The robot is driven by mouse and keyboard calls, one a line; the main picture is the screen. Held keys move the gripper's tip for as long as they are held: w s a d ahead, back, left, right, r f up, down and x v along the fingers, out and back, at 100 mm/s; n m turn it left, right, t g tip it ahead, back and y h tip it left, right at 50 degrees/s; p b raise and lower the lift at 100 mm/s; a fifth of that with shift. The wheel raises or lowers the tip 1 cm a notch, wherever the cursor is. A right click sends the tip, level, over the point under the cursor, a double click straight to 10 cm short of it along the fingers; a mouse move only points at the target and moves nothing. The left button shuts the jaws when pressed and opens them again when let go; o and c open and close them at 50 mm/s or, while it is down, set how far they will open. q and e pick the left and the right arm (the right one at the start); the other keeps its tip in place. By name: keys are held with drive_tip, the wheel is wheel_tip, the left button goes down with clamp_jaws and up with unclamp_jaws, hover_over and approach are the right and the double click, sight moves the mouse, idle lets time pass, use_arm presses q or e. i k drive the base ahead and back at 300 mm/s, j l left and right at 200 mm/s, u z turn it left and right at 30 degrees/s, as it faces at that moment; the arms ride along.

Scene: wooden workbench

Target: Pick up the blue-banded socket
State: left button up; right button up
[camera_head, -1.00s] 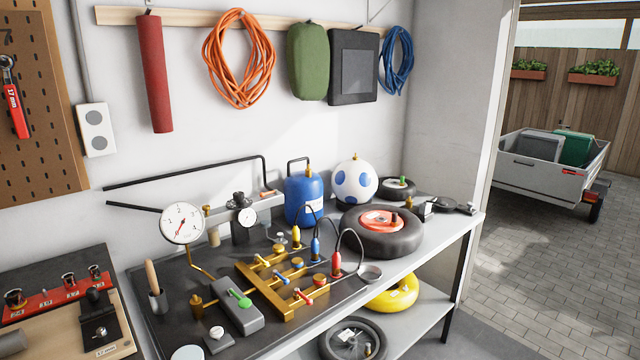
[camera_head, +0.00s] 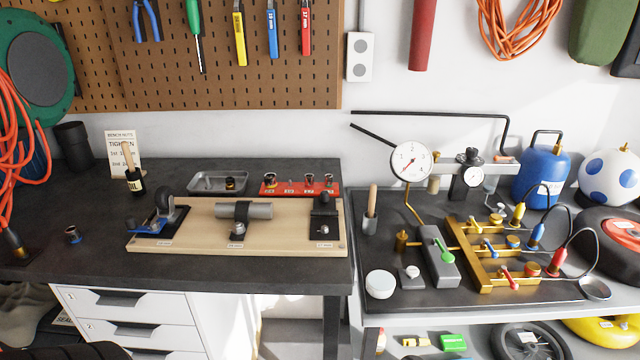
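A small dark metal socket (camera_head: 72,234) stands alone on the left part of the dark bench top (camera_head: 80,275); it seems to have a bluish band, though it is too small to be sure. Another socket with a yellowish band (camera_head: 231,183) lies in the grey metal tray (camera_head: 203,188). Several sockets stand on a red rail (camera_head: 285,189) at the back right of this bench; their bands are too small to read. Neither of my grippers is in view.
A wooden fixture board (camera_head: 190,240) with clamps fills the bench's middle. A bottle with a brush (camera_head: 134,182) and a card (camera_head: 121,150) stand at the back left. An orange hose (camera_head: 20,150) hangs at the far left. Bare bench surrounds the lone socket.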

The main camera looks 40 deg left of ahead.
sight(73, 235)
drive_tip(key=u, duration=2.7)
drive_tip(key=z, duration=1.3)
drive_tip(key=u, duration=1.3)
drive_tip(key=i+j+u, duration=0.1)
drive_tip(key=i, duration=0.1)
